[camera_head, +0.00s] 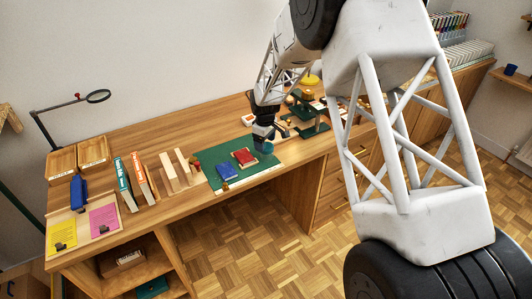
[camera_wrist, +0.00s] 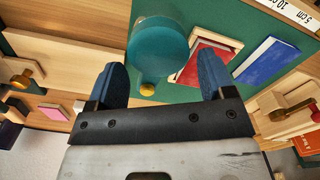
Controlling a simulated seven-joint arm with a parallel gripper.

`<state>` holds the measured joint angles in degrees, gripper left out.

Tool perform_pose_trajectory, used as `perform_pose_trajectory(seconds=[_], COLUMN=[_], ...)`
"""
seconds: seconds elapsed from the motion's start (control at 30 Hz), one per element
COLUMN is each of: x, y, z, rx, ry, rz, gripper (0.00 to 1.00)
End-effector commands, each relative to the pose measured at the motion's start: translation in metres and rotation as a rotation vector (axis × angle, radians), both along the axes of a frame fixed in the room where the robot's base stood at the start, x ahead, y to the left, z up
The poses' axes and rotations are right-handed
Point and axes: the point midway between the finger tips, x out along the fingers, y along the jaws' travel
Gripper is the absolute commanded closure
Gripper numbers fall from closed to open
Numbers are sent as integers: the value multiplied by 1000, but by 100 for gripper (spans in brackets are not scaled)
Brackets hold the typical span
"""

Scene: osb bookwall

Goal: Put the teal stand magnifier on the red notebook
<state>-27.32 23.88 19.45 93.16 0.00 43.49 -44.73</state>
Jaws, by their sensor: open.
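The teal stand magnifier (camera_wrist: 158,52) is a round teal disc with a small brass-coloured knob at its near edge. It shows between and beyond my fingertips in the wrist view. In the head view the magnifier (camera_head: 268,148) is partly hidden below my gripper (camera_head: 264,138), at the right end of the green mat. My gripper (camera_wrist: 161,72) is open, its blue fingers either side of the magnifier; I cannot tell whether they touch it. The red notebook (camera_wrist: 203,62) lies on the mat just right of the magnifier; in the head view the red notebook (camera_head: 243,157) is left of it.
A blue book (camera_wrist: 267,60) lies beside the red notebook on the green mat (camera_head: 213,164). Upright books (camera_head: 142,178) and wooden blocks stand left of the mat. A green-topped wooden stand (camera_head: 312,130) is close to my gripper on the right.

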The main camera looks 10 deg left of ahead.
Motion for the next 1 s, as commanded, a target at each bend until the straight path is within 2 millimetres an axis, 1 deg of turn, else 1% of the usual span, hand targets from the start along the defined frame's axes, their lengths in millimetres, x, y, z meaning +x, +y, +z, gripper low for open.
perform_pose_trajectory(seconds=[0.17,0.4,0.53,0.67,1.0], x=[0,-1,-1,-1,-1], y=[-1,-3,-3,-3,-3], z=[-10,-37,-48,-52,-52], rx=[-1,-1,-1,0,0], ry=[1,1,1,0,0], rz=[0,0,0,0,0], gripper=[24,24,24,24,24])
